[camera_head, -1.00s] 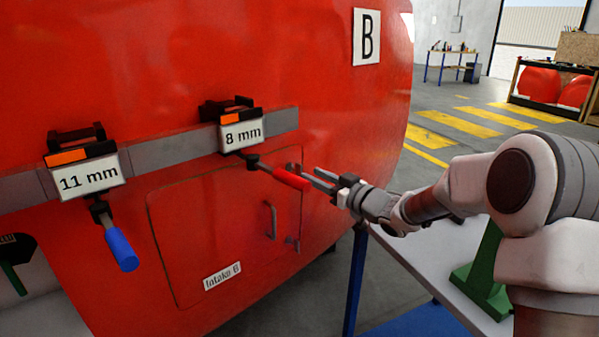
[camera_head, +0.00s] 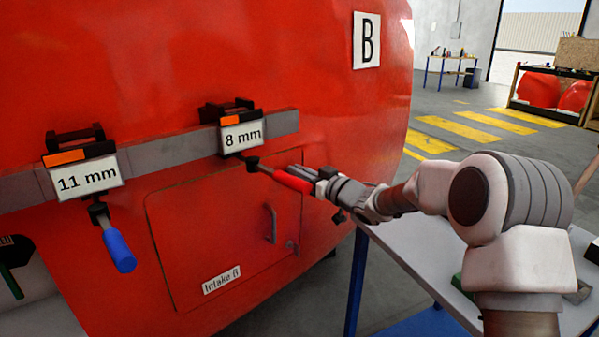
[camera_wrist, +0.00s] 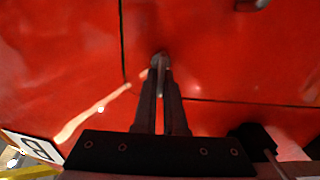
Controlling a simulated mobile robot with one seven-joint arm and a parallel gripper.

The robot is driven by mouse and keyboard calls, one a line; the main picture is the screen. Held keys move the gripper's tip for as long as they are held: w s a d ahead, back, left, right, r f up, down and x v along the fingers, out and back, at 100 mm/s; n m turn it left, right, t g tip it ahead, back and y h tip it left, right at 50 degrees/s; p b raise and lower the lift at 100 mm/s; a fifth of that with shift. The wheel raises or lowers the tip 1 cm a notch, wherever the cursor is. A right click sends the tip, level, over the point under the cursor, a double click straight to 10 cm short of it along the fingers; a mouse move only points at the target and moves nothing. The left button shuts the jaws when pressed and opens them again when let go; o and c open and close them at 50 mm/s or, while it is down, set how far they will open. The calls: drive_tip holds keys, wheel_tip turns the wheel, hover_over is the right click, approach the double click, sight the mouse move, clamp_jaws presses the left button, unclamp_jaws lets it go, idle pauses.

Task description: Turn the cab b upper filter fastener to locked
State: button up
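The upper filter fastener is a small grey metal piece (camera_wrist: 160,62) on the red shell in the wrist view, close to the dark seams of the hatch. My gripper (camera_wrist: 161,72) has its two dark fingertips on either side of it. Whether they press on it or only surround it, I cannot tell. In the head view my gripper (camera_head: 300,172) is at the upper right corner of the intake hatch (camera_head: 195,235), close to the red-handled clamp. The fastener is hidden there. The lower fastener (camera_head: 291,246) shows at the hatch's right edge.
The 8 mm clamp's red handle (camera_head: 293,180) overlaps my gripper in the head view. An 11 mm clamp with a blue handle (camera_head: 119,251) hangs further left. A hatch handle (camera_head: 271,223) is below my gripper. A grey table (camera_head: 425,255) stands at the right.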

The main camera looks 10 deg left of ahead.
drive_tip(key=shift+r+m+p, duration=0.15)
drive_tip(key=shift+m+p, duration=0.15)
drive_tip(key=shift+p, duration=0.3)
clamp_jaws()
drive_tip(key=m+p, duration=0.1)
drive_tip(key=p, duration=0.2)
drive_tip(key=shift+w+d+r+m, duration=0.1)
drive_tip(key=shift+r+m, duration=0.05)
drive_tip(key=shift+m, duration=0.25)
drive_tip(key=m+p, duration=0.3)
drive_tip(key=m, duration=0.2)
drive_tip(key=f+m+p, duration=0.1)
drive_tip(key=m+p, duration=0.3)
drive_tip(key=m, duration=0.1)
drive_tip(key=m+p, duration=0.4)
drive_tip(key=m, duration=0.1)
drive_tip(key=shift+w+d+f, duration=0.3)
drive_tip(key=shift+w+f, duration=0.1)
drive_tip(key=shift+m, duration=0.4)
drive_tip(key=o, duration=0.6)
unclamp_jaws()
